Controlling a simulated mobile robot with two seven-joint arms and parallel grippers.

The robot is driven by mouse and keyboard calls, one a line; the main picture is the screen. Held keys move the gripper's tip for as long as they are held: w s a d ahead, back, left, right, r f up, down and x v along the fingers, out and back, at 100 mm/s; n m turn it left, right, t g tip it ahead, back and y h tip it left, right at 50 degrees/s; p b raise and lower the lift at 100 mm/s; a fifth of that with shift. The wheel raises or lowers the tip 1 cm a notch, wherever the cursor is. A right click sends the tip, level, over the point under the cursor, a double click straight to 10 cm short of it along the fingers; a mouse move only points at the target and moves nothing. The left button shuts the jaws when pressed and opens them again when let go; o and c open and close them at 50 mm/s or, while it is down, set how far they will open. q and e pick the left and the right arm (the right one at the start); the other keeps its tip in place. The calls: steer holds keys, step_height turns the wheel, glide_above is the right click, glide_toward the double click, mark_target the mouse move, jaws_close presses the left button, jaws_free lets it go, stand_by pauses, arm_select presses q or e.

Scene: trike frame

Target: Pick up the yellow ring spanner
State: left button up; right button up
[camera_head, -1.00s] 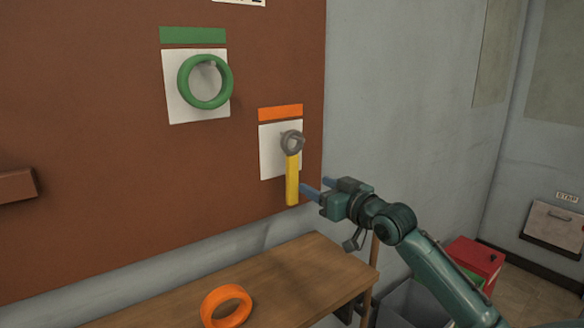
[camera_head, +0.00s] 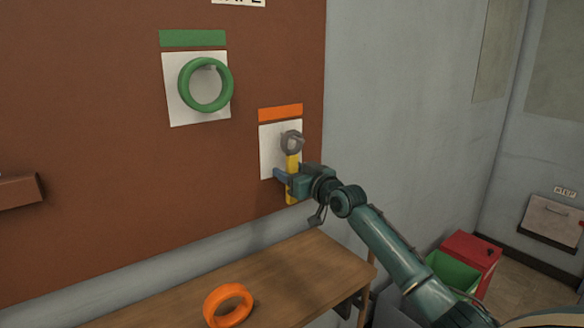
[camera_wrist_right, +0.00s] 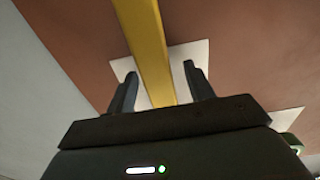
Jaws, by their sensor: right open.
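The yellow ring spanner (camera_head: 292,163) hangs upright on the brown board, its grey ring (camera_head: 291,141) over a peg below an orange label. My right gripper (camera_head: 281,178) is at the spanner's yellow handle and hides part of it. In the right wrist view the handle (camera_wrist_right: 150,50) runs between the two dark fingers of my right gripper (camera_wrist_right: 158,88). The fingers are open, with a gap on each side of the handle. My left gripper is not in view.
A green ring (camera_head: 183,88) hangs on the board to the upper left. An orange ring (camera_head: 207,304) lies on the wooden bench (camera_head: 285,272) below. Red (camera_head: 478,253) and green (camera_head: 452,270) bins stand on the floor at right. A small ledge (camera_head: 18,192) juts from the board at left.

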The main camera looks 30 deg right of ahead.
steer(key=c, duration=0.5)
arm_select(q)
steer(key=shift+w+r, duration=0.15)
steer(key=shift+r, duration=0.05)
arm_select(e)
jaws_close()
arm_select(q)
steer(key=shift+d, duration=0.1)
arm_select(e)
steer(key=shift+r, duration=0.15)
steer(key=shift+r, duration=0.5)
steer(key=shift+s+d+r+b, duration=0.1)
steer(key=shift+s+b, duration=0.15)
steer(key=shift+b, duration=0.1)
arm_select(q)
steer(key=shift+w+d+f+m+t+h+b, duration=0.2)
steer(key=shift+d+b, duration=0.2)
steer(key=shift+b, duration=0.45)
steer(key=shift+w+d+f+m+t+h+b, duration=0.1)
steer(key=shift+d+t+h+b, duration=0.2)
steer(key=shift+b, duration=0.55)
arm_select(e)
steer(key=s+d, duration=0.1)
steer(key=s, duration=1.6)
steer(key=shift+s, duration=0.3)
